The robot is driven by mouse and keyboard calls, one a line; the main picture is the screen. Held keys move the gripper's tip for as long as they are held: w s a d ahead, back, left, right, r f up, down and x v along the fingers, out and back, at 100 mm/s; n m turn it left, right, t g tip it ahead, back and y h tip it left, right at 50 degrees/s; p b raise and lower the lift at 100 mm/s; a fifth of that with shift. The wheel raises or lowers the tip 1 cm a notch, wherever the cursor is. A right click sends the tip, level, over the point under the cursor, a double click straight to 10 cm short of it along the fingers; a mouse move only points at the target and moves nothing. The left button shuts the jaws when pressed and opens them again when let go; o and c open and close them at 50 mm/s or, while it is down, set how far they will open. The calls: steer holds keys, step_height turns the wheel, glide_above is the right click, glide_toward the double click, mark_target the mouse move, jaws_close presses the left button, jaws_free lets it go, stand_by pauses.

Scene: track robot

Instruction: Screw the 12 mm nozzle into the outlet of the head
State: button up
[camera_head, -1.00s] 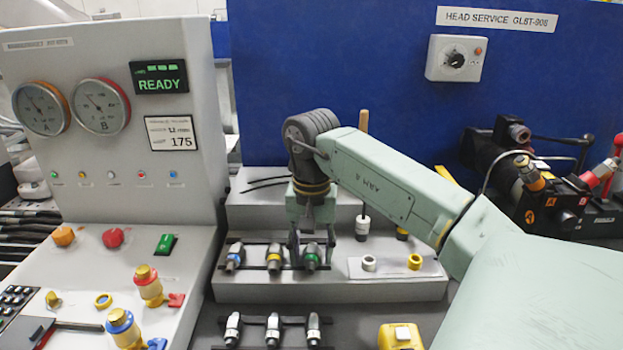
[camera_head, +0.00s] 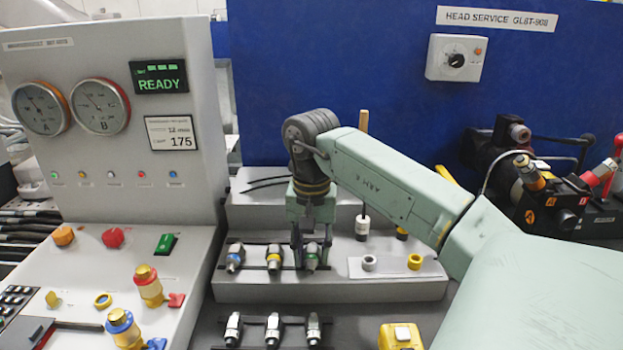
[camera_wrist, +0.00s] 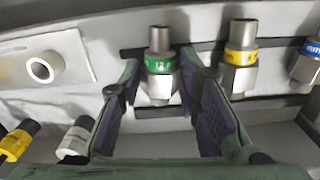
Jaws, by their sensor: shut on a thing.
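The green-banded nozzle (camera_head: 312,257) stands in the rack on the grey step, at the right end of its row. In the wrist view the green band of this nozzle (camera_wrist: 159,62) carries a mark that looks like 12. My gripper (camera_head: 312,264) points down over it, one finger on each side.
A yellow-banded (camera_head: 274,257) and a blue-banded nozzle (camera_head: 235,257) stand close to the left. A white plate (camera_head: 390,267) with two rings lies to the right. The control panel (camera_head: 95,215) fills the left.

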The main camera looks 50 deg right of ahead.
mark_target(312, 251)
steer(key=shift+r+p, duration=0.85)
steer(key=shift+r, duration=2.7)
steer(key=shift+s, duration=0.1)
